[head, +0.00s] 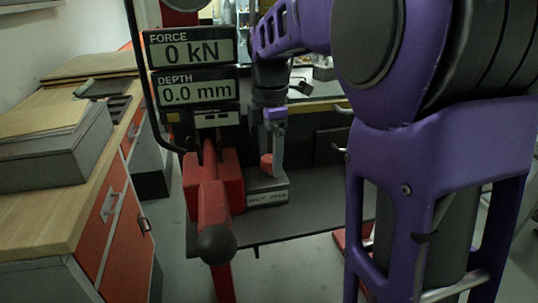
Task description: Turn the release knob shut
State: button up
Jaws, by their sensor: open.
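The release knob appears to be the small orange-red knob (266,161) low on the press, just above a grey block (266,188). The block carries a small label that seems to end in "OPEN". My gripper (273,140) points down from my purple arm, right at the knob. It is open, with a grey finger on the knob's right side. The other finger is hard to make out. I cannot tell whether the gripper touches the knob.
Two displays (192,65) read 0 kN and 0.0 mm. A red lever with a black ball end (217,244) juts toward me, left of the knob. A wooden-topped bench (40,215) with a grey box (55,150) stands at left. My arm blocks the right side.

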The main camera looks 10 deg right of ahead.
grip_shut()
dwell(0.3)
jog(key=shift+r, duration=0.1)
jog(key=m+p, duration=0.2)
jog(key=m, duration=0.1)
jog(key=shift+r+m+p, duration=0.1)
jog(key=shift+m+p, duration=0.2)
jog(key=shift+m, duration=0.1)
jog(key=m+p, duration=0.2)
jog(key=m, duration=0.3)
jog(key=m+p, duration=0.2)
jog(key=m, duration=0.3)
jog(key=shift+w, duration=0.1)
jog(key=shift+m+p, duration=0.3)
jog(key=shift+m, duration=1.8)
